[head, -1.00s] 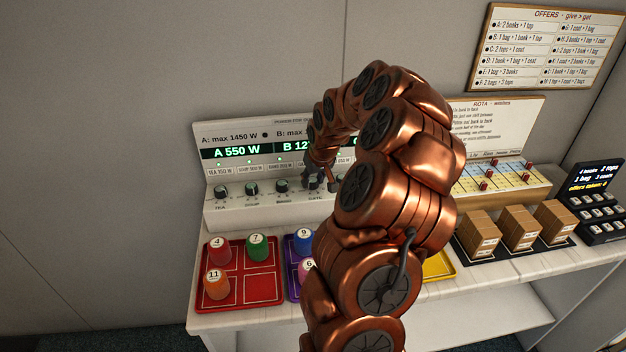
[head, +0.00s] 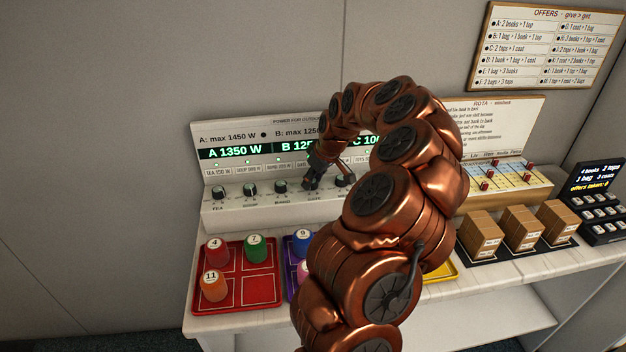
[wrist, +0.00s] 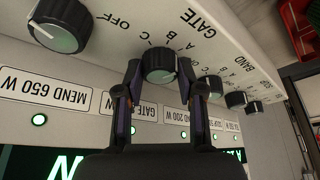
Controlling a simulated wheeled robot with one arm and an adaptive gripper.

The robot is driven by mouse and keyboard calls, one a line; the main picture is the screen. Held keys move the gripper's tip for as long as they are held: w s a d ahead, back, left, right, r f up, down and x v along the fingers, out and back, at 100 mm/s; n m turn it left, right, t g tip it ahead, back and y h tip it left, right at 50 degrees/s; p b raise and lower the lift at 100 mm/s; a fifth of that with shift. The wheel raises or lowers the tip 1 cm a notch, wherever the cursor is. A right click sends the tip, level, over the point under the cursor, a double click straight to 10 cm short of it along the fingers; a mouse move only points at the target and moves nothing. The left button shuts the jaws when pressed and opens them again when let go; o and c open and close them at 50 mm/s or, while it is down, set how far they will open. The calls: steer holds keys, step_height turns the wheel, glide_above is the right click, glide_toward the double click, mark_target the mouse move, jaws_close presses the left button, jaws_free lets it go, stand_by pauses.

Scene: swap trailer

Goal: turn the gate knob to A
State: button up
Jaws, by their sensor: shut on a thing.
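The power panel (head: 225,205) stands on the counter with a row of dark knobs. In the wrist view, which is upside down, the gate knob (wrist: 160,60) sits under the word GATE with the marks A, B, C and OFF around it. My gripper (wrist: 160,72) has one finger on each side of this knob and is shut on it. The knob's pointer direction is not clear to me. In the head view my gripper (head: 313,181) is at the GATE knob, which it mostly hides. The panel display (head: 235,151) reads A 1350 W; the B and C readings are partly covered.
Beside it on the panel is the mend knob (wrist: 60,25); the band knob (head: 280,187) is on the other side. A red tray (head: 262,290) with numbered pieces lies in front. Brown boxes (head: 480,233) and a rota board (head: 500,130) are at the right.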

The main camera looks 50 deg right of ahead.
steer(key=shift+a, duration=0.1)
steer(key=o, duration=1.1)
steer(key=shift+o, duration=0.2)
steer(key=shift+r, duration=0.1)
steer(key=v, duration=1.1)
steer(key=shift+r, duration=0.4)
steer(key=shift+s, duration=0.1)
